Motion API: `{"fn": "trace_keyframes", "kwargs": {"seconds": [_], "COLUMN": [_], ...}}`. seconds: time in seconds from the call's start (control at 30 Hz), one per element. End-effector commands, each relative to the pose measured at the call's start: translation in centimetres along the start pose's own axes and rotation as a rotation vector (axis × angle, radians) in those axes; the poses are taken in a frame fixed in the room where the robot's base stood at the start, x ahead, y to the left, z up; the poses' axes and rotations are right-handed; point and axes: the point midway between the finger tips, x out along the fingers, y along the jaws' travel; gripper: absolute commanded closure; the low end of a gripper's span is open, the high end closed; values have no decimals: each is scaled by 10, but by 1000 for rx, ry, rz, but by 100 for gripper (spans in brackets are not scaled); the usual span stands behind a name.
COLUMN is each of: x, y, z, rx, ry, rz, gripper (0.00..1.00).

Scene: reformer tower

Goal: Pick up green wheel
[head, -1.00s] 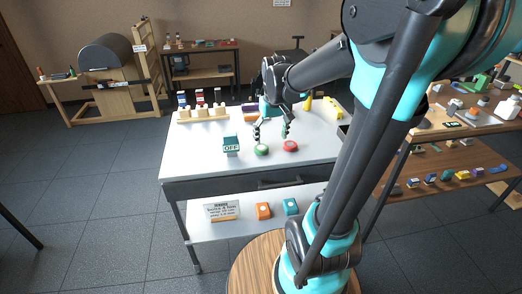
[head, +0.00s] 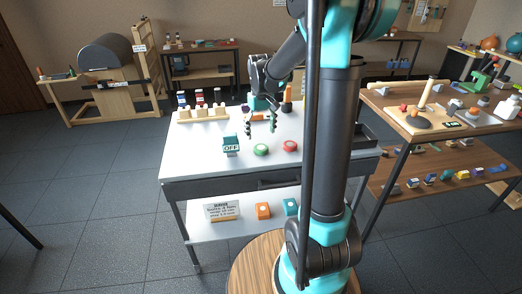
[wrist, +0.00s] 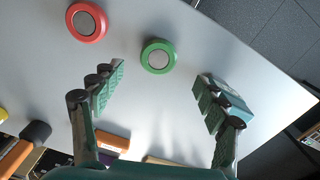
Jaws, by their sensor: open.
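The green wheel (head: 261,150) is a round green disc with a grey centre, lying flat on the white table (head: 200,150). In the wrist view the green wheel (wrist: 158,56) lies ahead of and between the two fingers, apart from both. My gripper (head: 261,126) is open and empty above the table, behind the wheel in the head view. In the wrist view my gripper (wrist: 157,95) shows its fingers spread wide. A red wheel (head: 290,146) lies to the right of the green one; it also shows in the wrist view (wrist: 87,21).
A teal "OFF" block (head: 231,145) stands left of the green wheel; in the wrist view the block (wrist: 228,97) appears by the right finger. Wooden holders (head: 203,112) stand at the table's back left. The tabletop's front left is clear.

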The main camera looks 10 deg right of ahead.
Motion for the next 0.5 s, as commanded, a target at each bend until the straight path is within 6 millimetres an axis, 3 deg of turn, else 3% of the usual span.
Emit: {"fn": "trace_keyframes", "kwargs": {"seconds": [0.33, 0.5], "x": [29, 54], "y": [1, 2], "z": [-1, -3], "rx": [0, 0], "ry": [0, 0], "rz": [0, 0], "gripper": [26, 26]}}
